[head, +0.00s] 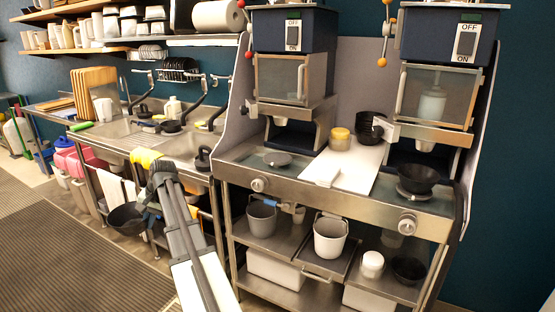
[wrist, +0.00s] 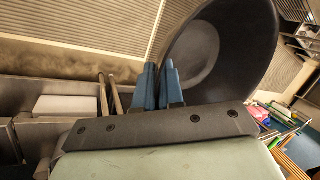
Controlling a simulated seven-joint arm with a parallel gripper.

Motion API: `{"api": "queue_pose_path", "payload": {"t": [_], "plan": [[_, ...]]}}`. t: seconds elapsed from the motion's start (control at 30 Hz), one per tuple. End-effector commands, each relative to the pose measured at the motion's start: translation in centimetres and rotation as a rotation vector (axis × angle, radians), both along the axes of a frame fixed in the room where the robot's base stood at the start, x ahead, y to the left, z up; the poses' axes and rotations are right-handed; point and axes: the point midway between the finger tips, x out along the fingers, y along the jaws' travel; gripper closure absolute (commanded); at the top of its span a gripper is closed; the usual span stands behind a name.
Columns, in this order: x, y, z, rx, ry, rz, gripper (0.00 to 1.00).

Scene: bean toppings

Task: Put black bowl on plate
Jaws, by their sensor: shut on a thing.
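My gripper (head: 146,203) is shut on the rim of a black bowl (head: 127,218), in front of the sink counter at the left. In the wrist view, my blue fingertips (wrist: 159,78) are close together at the edge of the black bowl (wrist: 235,45), which is tilted with its inside facing the camera. A round grey plate (head: 277,159) lies bare under the left machine, to the right of my gripper. Another black bowl (head: 418,178) sits on a round plate (head: 412,195) under the right machine.
Buckets stand on the shelf below. A yellow cloth (head: 146,158) hangs at the sink edge near my arm.

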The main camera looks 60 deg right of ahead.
Motion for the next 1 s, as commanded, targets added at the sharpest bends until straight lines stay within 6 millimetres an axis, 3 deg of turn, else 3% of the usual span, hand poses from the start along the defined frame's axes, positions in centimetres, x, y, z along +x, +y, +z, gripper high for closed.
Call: {"api": "queue_pose_path", "payload": {"t": [0.03, 0.1, 0.37, 0.6, 0.8, 1.0], "plan": [[0.1, 2.4, -0.6, 0.001, 0.001, 0.061, 1.00], [0.4, 5.1, -1.2, 0.001, 0.000, 0.144, 1.00], [0.4, 14.9, -3.5, 0.001, 0.000, 0.444, 1.00], [-0.8, 23.1, -5.2, 0.001, 0.000, 0.699, 1.00], [-1.7, 27.2, -5.9, 0.001, 0.000, 0.832, 1.00], [-2.5, 29.9, -6.5, 0.000, -0.001, 0.920, 1.00]]}}
